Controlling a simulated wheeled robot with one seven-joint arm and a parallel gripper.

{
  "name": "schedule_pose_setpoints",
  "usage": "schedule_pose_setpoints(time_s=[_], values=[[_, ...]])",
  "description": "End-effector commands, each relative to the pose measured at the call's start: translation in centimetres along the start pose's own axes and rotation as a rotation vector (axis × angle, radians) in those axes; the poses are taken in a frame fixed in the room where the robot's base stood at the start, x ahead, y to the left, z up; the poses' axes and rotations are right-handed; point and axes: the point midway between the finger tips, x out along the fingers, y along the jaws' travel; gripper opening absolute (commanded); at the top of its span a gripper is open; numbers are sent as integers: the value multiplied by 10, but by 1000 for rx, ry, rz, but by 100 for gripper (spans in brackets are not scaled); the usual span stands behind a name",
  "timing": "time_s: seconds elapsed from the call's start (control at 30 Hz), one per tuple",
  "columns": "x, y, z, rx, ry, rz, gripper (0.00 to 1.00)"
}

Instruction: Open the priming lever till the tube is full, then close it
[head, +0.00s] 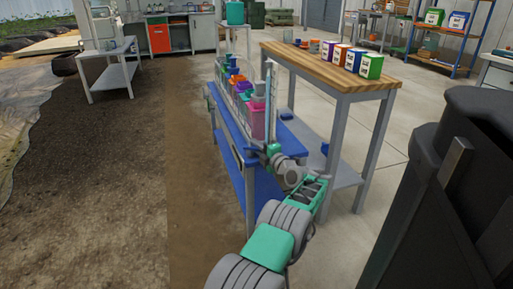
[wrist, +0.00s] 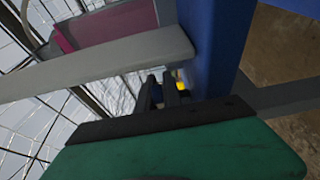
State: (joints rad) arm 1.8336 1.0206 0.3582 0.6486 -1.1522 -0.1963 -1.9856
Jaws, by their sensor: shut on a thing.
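The blue skid bench (head: 262,185) stands in the middle of the head view. An upright clear tube (head: 269,85) rises at its near end, beside a pink container (head: 257,122); its fill level is too small to tell. My gripper (head: 272,150) is at this near end, low by the tube's foot. In the wrist view its dark fingers (wrist: 163,90) are shut on a small part, taken to be the priming lever, mostly hidden. A little yellow and blue shows by the fingertips. The lever's position cannot be made out.
In the wrist view a grey bar (wrist: 100,68) and a blue upright (wrist: 214,45) are close to the fingers. A wood-topped table (head: 325,62) with several small boxes stands right of the skid. Bare soil (head: 110,190) lies open at left.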

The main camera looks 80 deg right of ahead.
Motion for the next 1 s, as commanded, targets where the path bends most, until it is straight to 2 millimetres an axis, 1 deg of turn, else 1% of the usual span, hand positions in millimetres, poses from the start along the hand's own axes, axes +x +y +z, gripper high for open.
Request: schedule_pose_setpoints(time_s=[0.4,0.97,1.0], values=[[4,1,1,-3,86,1,0],[5,1,0,-1,99,2,0],[5,1,0,-1,99,2,13]])
